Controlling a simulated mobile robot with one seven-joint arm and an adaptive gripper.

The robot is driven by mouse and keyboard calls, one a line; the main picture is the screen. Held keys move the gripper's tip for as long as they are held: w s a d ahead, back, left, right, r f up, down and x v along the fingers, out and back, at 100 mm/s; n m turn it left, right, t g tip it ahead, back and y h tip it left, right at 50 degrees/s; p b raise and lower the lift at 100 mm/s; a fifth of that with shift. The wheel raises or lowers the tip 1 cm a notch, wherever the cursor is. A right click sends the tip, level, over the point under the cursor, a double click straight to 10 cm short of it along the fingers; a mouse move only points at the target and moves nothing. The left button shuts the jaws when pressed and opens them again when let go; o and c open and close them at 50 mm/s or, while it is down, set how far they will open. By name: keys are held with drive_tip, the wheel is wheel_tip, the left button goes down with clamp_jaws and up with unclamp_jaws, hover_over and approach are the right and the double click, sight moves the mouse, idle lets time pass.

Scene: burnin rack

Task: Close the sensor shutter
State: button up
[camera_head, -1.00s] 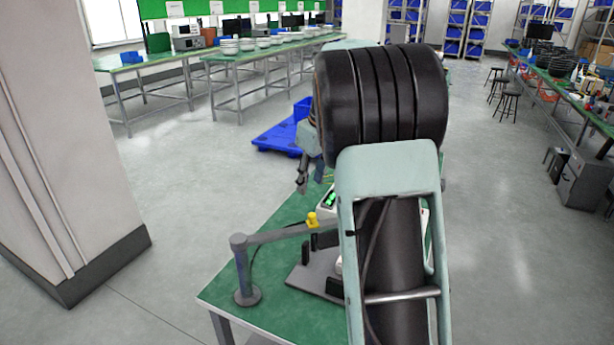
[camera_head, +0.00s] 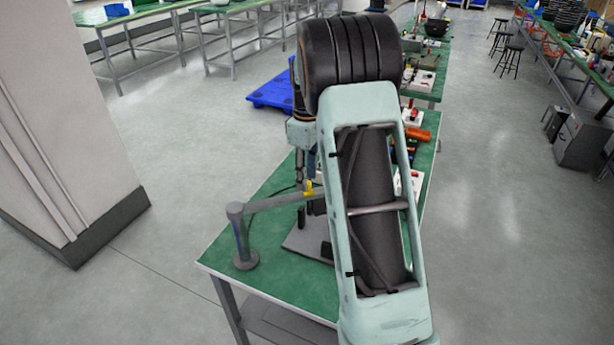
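A grey post (camera_head: 240,240) stands at the near left corner of the green workbench (camera_head: 222,262). A grey bar (camera_head: 275,202) runs from its top to the right and carries a small yellow piece (camera_head: 308,188). I cannot tell which part is the sensor shutter. My gripper (camera_head: 301,182) points down just beside the yellow piece. Its dark fingers are small and partly covered, so I cannot tell whether they touch it or are open.
Orange and dark items (camera_head: 418,134) and white boxes lie on the bench to the right of my arm. A blue pallet (camera_head: 272,93) is on the floor behind. A large pillar (camera_head: 65,130) stands at the left. The floor between pillar and bench is clear.

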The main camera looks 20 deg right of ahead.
drive_tip(key=shift+f, duration=0.5)
drive_tip(key=shift+c, duration=0.3)
clamp_jaws()
